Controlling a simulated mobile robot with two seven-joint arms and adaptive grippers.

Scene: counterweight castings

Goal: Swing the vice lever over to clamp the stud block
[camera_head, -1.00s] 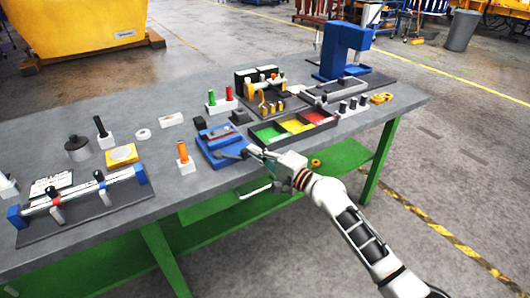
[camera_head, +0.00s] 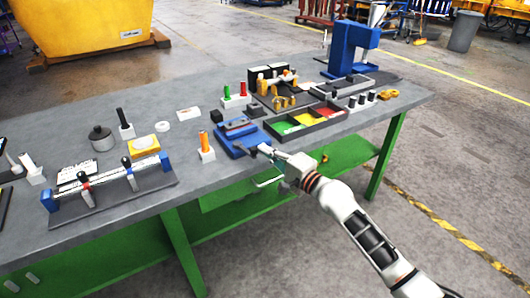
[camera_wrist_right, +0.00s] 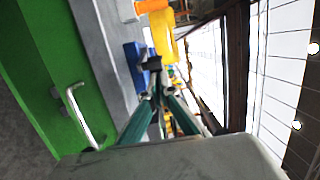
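The blue vice (camera_head: 240,140) sits near the front edge of the grey bench, with a grey and reddish piece in its top; I cannot tell whether that is the stud block. My right gripper (camera_head: 268,150) is at the vice's front right corner. In the right wrist view its two green fingers (camera_wrist_right: 160,88) converge and look shut. A dark piece (camera_wrist_right: 150,64), perhaps the lever end, is right at the fingertips, in front of the blue vice (camera_wrist_right: 134,62). I cannot tell whether it is pinched or only touched. My left gripper is not in view.
A drawer handle (camera_wrist_right: 80,115) sticks out from the green bench front below my gripper.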

